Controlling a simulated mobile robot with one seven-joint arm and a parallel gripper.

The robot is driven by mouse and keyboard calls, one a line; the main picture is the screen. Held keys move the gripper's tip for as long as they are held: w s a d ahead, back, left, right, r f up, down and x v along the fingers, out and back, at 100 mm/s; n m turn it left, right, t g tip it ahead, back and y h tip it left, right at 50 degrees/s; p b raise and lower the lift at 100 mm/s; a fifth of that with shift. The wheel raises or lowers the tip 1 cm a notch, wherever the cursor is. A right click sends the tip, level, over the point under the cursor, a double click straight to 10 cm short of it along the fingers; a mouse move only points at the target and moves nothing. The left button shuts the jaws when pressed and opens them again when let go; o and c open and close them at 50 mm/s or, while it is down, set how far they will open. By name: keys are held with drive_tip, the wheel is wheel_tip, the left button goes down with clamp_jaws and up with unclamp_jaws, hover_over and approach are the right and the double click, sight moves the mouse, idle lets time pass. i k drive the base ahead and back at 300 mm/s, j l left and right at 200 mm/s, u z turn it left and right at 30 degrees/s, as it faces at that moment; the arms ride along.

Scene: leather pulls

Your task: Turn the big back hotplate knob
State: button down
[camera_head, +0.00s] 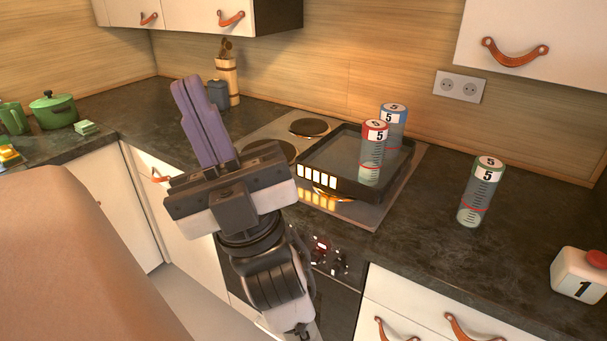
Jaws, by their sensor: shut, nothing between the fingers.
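The stove's dark front panel (330,255) shows below the worktop edge, right of my arm. Small dark knobs (338,265) and a small red-and-white mark are on it. I cannot tell which one is the big back hotplate knob, and my arm hides part of the panel. Two round hotplates show on the hob: the rear hotplate (308,127) and a nearer hotplate (268,150), partly covered by my gripper. My gripper (190,82) is raised in front of the counter, well above and left of the knobs. Its purple fingers are together, with nothing between them.
A black tray (347,187) covers the hob's right part, with a red-topped cylinder (373,155) and a blue-topped cylinder (394,122). A green-topped cylinder (480,192) and a white canister (580,276) stand on the right counter. Leather pulls (470,330) stick out from the drawers below.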

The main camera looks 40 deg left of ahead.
sight(316, 257)
drive_tip(key=u, duration=1.1)
